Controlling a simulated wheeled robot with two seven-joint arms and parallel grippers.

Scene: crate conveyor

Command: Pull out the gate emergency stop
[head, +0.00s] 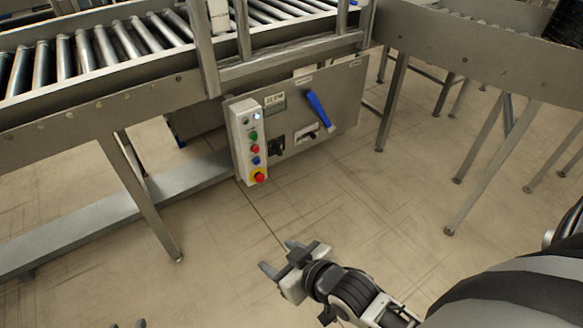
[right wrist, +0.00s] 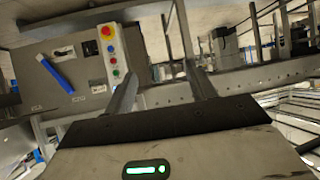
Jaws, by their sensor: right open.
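Two small grey tips at the bottom left edge of the head view may be my left gripper; the rest is out of frame.
The box also carries a white, a green, a red and a blue button. Beside it, a grey panel (head: 342,108) has a blue lever handle (head: 318,110) and a black switch. A roller conveyor (head: 110,95) runs above. Metal legs stand around; the floor between gripper and box is clear.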

